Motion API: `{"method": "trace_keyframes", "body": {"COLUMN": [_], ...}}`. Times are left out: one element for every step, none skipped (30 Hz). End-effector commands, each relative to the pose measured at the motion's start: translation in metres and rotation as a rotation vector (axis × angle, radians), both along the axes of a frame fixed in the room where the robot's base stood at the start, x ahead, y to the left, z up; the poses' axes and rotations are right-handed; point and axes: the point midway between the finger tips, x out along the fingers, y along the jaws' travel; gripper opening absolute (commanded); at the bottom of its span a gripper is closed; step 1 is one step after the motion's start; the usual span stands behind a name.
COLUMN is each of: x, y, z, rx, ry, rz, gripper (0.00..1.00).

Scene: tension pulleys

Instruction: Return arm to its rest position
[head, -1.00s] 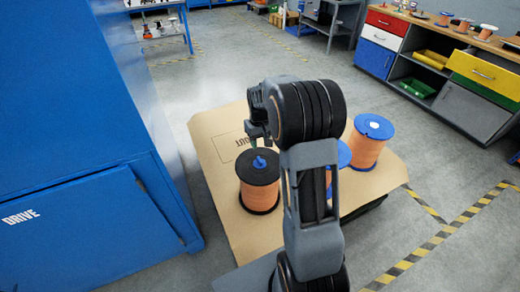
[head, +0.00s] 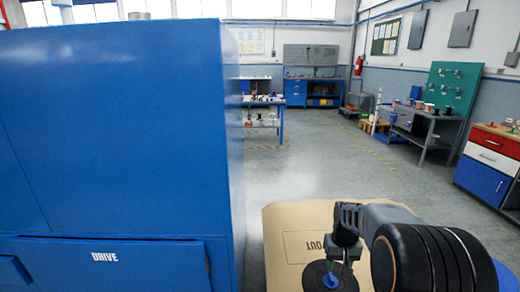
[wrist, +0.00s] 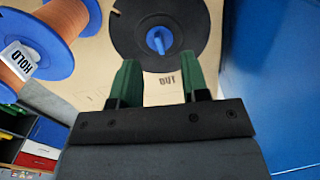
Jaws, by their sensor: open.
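My gripper (head: 345,250) is at the lower right of the head view, above the cardboard sheet marked OUT (head: 283,240). Its green fingers stand apart in the wrist view (wrist: 159,78), with only cardboard seen between them. A spool with a black flange and a blue centre peg (head: 314,274) is just below the gripper. In the wrist view this black flange (wrist: 128,35) lies beyond the fingertips, apart from them. My arm covers part of the sheet.
A tall blue cabinet marked DRIVE (head: 120,130) fills the left side. A workbench with red, white and blue drawers (head: 490,160) stands at the right. Benches (head: 310,90) line the far wall. The grey floor (head: 350,165) between is open.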

Motion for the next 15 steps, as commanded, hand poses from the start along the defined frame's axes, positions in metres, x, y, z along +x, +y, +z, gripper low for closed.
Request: {"method": "trace_keyframes", "body": {"x": [-0.017,-0.027,-0.040,-0.051,-0.061,-0.074,-0.084,-0.093,-0.105,-0.113,-0.120,-0.129,-0.135,-0.141,-0.147], "y": [0.010,0.016,0.024,0.029,0.035,0.042,0.047,0.052,0.058,0.062,0.065,0.070,0.072,0.075,0.078], "z": [0.029,0.040,0.055,0.066,0.077,0.092,0.102,0.112,0.125,0.133,0.141,0.151,0.158,0.164,0.172], "rx": [-0.004,-0.006,-0.008,-0.010,-0.011,-0.013,-0.015,-0.015,-0.016,-0.018,-0.018,-0.018,-0.018,-0.018,-0.018], "ry": [-0.020,-0.029,-0.044,-0.055,-0.070,-0.090,-0.105,-0.121,-0.143,-0.159,-0.175,-0.196,-0.211,-0.226,-0.245], "rz": [-0.003,-0.007,-0.007,-0.007,-0.007,-0.003,0.000,0.003,0.011,0.017,0.023,0.033,0.041,0.049,0.059], "gripper": [0.41,0.41,0.41,0.41,0.41,0.41,0.41,0.41,0.41,0.41,0.41,0.41,0.41,0.41,0.41]}}
